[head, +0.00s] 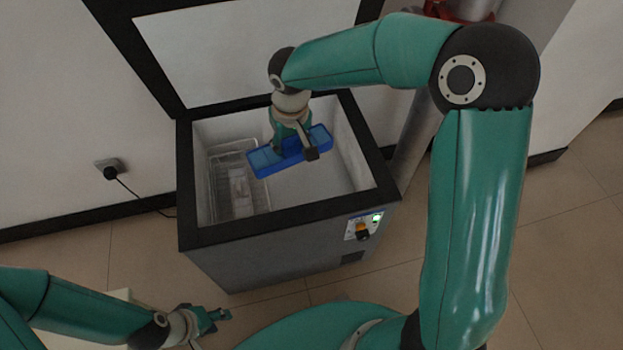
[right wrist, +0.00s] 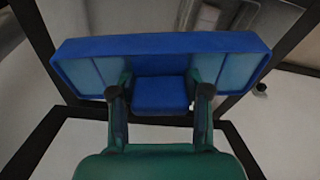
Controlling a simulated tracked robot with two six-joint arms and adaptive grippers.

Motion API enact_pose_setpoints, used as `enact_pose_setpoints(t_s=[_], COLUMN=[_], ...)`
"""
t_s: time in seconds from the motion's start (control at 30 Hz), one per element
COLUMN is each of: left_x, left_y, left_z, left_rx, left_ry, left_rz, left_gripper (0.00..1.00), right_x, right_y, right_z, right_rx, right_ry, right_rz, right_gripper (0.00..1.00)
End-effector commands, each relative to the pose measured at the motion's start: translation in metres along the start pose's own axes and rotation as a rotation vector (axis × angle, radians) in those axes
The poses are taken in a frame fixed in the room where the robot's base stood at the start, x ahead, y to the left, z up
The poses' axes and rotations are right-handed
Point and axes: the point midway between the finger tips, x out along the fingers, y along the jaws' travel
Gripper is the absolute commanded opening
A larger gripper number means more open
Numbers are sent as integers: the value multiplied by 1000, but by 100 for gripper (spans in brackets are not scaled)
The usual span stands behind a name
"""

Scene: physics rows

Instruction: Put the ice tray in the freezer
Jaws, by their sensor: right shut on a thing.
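The blue ice tray (head: 264,162) hangs level or nearly so within the opening of the chest freezer (head: 285,221); its exact height against the rim is hard to tell. My right gripper (head: 291,147) is shut on the ice tray from above, near its middle. In the right wrist view the ice tray (right wrist: 160,46) lies across the fingers of my right gripper (right wrist: 160,95), with light blue cells to either side. My left gripper (head: 215,317) is low at the bottom left, away from the freezer; its finger opening is unclear. The freezer lid (head: 250,50) stands open.
A wire basket (head: 213,178) with a pale package (head: 238,187) sits at the left inside the freezer. The freezer floor right of it looks clear. A wall socket with a plug (head: 109,168) is left of the freezer. A grey pipe (head: 420,130) stands at its right.

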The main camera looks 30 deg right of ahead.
Motion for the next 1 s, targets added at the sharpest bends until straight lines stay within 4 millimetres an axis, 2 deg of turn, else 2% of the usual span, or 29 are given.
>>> enact_pose_setpoints(t_s=[0.2, 0.37, 0.47, 0.6, 0.8, 0.9, 1.0], left_x=[3, 21, 38, 66, 97, 106, 111], left_y=[-1, -8, -14, -24, -35, -38, -40], left_z=[0, 0, 0, 0, -1, -1, -1], left_rx=[0, 0, 0, 0, 0, 0, 0], left_ry=[0, 0, 0, 0, 0, 0, 0], left_rz=[0, 0, 0, 0, 0, 0, 0], left_gripper=[40, 40, 40, 40, 40, 40, 40], right_x=[3, 24, 44, 75, 108, 117, 123], right_y=[-1, 17, 40, 81, 135, 154, 165], right_z=[-3, -11, -18, -27, -30, -29, -28], right_rx=[20, 217, 453, 866, 1414, 1604, 1721], right_ry=[0, -14, -24, -34, -23, -11, -4], right_rz=[1, 25, 55, 114, 203, 236, 258], right_gripper=[1, 1, 1, 1, 1, 1, 1])
